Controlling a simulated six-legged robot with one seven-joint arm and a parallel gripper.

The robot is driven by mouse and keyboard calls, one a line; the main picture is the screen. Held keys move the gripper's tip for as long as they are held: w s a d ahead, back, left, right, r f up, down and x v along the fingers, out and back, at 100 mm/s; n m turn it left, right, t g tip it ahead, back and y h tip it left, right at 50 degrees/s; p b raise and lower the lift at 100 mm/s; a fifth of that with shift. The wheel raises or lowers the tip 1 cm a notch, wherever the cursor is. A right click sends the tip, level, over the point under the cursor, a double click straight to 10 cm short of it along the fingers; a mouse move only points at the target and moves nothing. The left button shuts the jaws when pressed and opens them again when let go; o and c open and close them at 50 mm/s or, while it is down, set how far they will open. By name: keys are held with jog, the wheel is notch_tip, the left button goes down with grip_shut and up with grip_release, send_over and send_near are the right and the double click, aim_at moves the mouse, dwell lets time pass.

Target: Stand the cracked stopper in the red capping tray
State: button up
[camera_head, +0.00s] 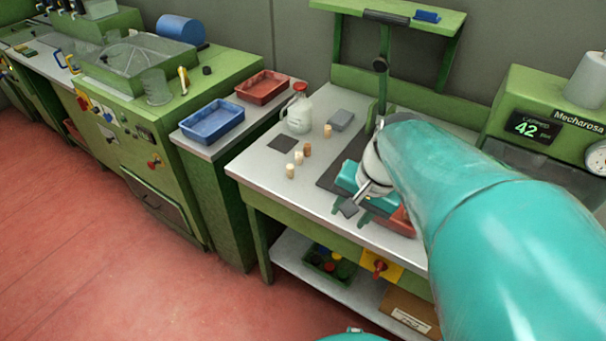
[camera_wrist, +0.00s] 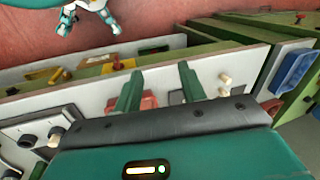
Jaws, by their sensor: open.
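Several cork stoppers stand on the grey bench in the head view: a pale one (camera_head: 290,170), another pale one (camera_head: 299,157), a browner one (camera_head: 307,149) and a tan one (camera_head: 327,130) farther back. They are too small to show which is cracked. A red tray (camera_head: 402,221) on the bench is partly hidden by my arm; it shows between my fingers in the wrist view (camera_wrist: 148,101). My gripper (camera_head: 352,210) is open and empty above the bench, right of the stoppers. Its two green fingers (camera_wrist: 160,88) show in the wrist view, with stoppers (camera_wrist: 224,79) to their right.
A blue tray (camera_head: 211,122) and another red tray (camera_head: 263,88) sit on the cabinet at left. A bottle with a red cap (camera_head: 298,113), a grey block (camera_head: 341,119) and a dark square (camera_head: 281,143) lie around the stoppers. A post (camera_head: 382,90) rises behind my gripper.

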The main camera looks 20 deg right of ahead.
jog(key=s+a+r+n+t+h, duration=0.1)
jog(key=s+a+r+n+t, duration=0.2)
jog(key=a+r+n, duration=0.3)
jog(key=a+n, duration=0.1)
jog(key=n, duration=0.2)
jog(key=shift+a+h, duration=0.2)
jog(key=shift+h, duration=0.2)
